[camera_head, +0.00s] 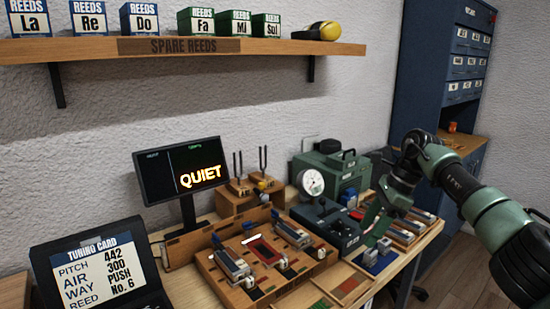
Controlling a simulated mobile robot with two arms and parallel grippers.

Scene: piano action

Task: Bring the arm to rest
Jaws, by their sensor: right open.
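My right arm (465,188) comes in from the right, bends at a raised joint and reaches down toward the bench. My right gripper (372,217) is at its lower end, over the right part of the bench, close to the blue blocks and the black gauge device. It is open, and I see nothing held in it. Its fingertips are small and partly lost against the things behind, so I cannot tell whether they touch anything. My left gripper is not in view.
A wooden fixture (203,264) with metal parts stands on the bench. Behind are a monitor reading QUIET (179,171), a black gauge device (325,222) and a green case (333,171). A tuning card screen (98,268) is front left. A shelf (90,49) holds reed boxes above.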

